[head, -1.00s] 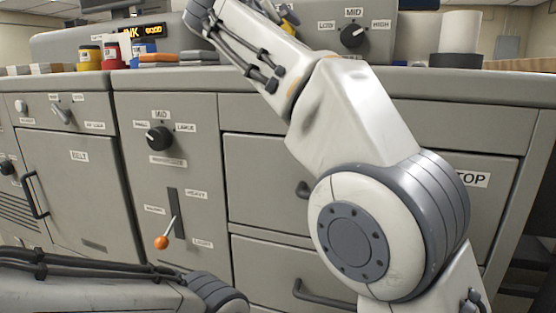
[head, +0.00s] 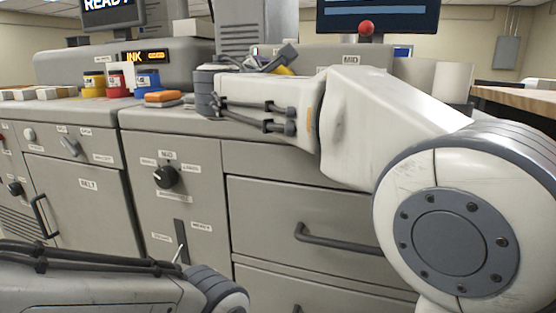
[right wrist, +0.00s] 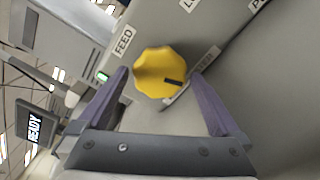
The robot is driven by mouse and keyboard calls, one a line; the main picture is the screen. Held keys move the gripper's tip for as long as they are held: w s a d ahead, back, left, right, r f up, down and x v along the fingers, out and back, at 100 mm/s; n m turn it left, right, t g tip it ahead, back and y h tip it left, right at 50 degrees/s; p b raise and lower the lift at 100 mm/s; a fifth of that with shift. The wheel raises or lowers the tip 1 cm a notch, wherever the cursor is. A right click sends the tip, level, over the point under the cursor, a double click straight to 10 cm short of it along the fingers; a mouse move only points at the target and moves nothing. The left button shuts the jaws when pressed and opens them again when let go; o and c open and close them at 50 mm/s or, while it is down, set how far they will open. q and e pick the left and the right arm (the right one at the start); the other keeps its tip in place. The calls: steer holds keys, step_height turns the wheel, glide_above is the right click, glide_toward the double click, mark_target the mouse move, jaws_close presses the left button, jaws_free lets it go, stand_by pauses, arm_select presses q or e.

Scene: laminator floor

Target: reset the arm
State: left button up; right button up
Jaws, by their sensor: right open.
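My right arm (head: 370,120) crosses the head view from the lower right to the wrist near the ink bottles, its forearm nearly level over the counter edge. In the right wrist view my right gripper (right wrist: 160,76) is open, its two purple-grey fingers spread with nothing held. A yellow scalloped knob (right wrist: 158,72) with a dark mark shows between and beyond the fingertips, beside a FEED label (right wrist: 123,41). I cannot tell whether a finger touches it. My left arm (head: 100,290) lies low at the left of the head view; its gripper is out of view.
A grey cabinet front with a black knob (head: 166,177) and drawer handles (head: 345,239) lies below. A red ball (head: 366,28) shows at the back.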

steer(key=n+p, duration=0.2)
steer(key=n, duration=0.1)
steer(key=shift+r, duration=0.2)
steer(key=shift+f+n+p, duration=0.2)
steer(key=shift+n+p, duration=0.2)
steer(key=shift+p, duration=0.05)
